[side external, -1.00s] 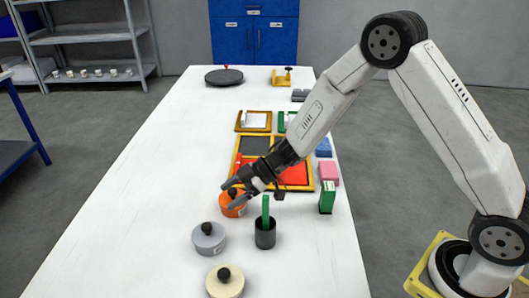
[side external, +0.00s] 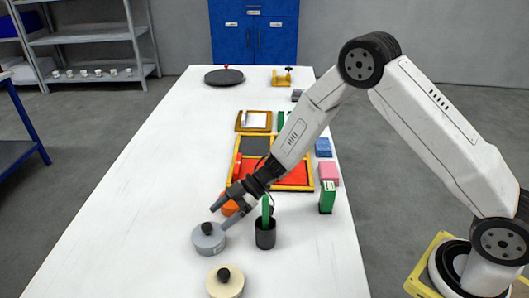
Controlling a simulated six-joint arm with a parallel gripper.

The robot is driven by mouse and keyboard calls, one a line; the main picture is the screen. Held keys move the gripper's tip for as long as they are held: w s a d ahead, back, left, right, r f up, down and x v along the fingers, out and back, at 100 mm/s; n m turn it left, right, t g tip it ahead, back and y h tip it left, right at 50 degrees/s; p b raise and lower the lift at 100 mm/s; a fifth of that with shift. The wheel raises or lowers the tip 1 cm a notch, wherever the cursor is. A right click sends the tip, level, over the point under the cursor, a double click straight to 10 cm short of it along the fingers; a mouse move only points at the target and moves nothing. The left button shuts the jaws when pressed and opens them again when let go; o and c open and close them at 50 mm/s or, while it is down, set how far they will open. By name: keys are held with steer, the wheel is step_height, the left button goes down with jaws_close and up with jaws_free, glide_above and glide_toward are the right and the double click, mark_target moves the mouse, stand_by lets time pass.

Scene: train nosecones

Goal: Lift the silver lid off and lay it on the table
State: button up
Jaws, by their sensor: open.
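The silver lid with a black knob (side external: 207,229) tops a round grey pot (side external: 209,243) on the white table (side external: 130,220). I cannot make out the seam between lid and pot. My gripper (side external: 219,217) is open, its fingers pointing down and left just above and to the right of the black knob. It looks apart from the knob, though the exact gap is hard to tell. Nothing is between the fingers.
An orange pot (side external: 229,205) is partly hidden behind my gripper. A cream pot with a black knob (side external: 225,281) stands in front. A dark cup with a green stick (side external: 265,234) stands to the right. The table's left side is clear.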

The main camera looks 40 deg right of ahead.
mark_target(210, 224)
steer(key=shift+a, duration=0.1)
steer(key=shift+x, duration=2.55)
steer(key=shift+r, duration=0.15)
jaws_close()
